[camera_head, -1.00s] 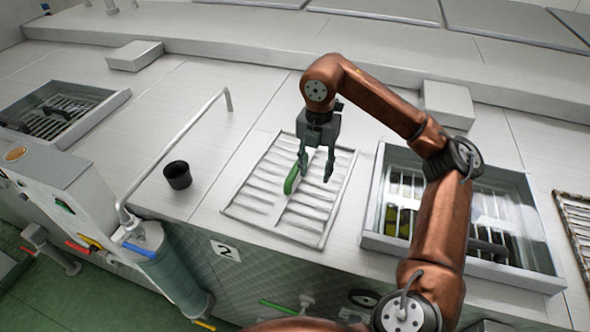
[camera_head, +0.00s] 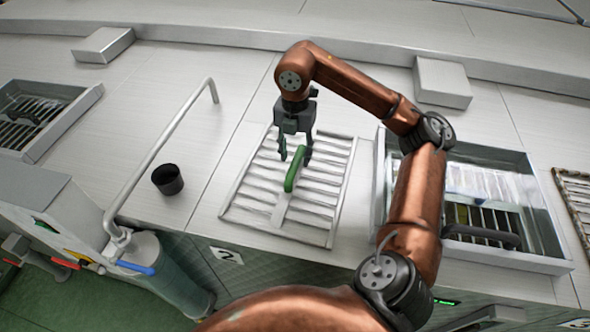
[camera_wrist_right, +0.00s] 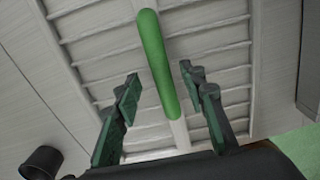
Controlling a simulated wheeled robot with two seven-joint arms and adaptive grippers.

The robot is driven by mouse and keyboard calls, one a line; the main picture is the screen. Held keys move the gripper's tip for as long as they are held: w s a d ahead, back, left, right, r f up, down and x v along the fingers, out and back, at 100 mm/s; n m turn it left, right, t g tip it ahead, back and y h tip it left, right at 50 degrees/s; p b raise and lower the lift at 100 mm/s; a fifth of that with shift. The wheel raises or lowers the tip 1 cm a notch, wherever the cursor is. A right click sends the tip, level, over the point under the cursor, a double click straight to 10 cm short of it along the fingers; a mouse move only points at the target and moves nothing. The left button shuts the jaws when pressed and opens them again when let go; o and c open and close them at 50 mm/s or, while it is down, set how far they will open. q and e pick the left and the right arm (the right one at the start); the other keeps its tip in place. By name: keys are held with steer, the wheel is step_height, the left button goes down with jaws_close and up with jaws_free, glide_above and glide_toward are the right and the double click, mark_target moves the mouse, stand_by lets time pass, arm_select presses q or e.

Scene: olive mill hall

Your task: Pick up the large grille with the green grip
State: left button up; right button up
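The large grille (camera_head: 262,207) lies flat on the white worktop, a pale barred rectangle with a green grip (camera_head: 294,169) along its middle bar. My right gripper (camera_head: 295,158) is over the grille at the far part of the grip. In the right wrist view my right gripper (camera_wrist_right: 160,95) is open, with one finger on each side of the green grip (camera_wrist_right: 155,60); there is a gap on both sides. How far the fingertips are above the bars is hard to tell. My left gripper does not show.
A black cup (camera_head: 168,180) stands left of the grille, beside a bent metal rail (camera_head: 165,150). An open basin (camera_head: 560,262) is close on the right, partly behind my right arm. Another basin (camera_head: 75,112) is at the far left. A white block (camera_head: 442,82) stands behind.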

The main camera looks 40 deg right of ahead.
mark_target(296, 160)
steer(key=f, duration=0.2)
steer(key=f+p, duration=0.1)
steer(key=shift+s+f, duration=0.25)
steer(key=shift+f, duration=0.15)
steer(key=shift+w, duration=0.15)
steer(key=c, duration=0.5)
jaws_close()
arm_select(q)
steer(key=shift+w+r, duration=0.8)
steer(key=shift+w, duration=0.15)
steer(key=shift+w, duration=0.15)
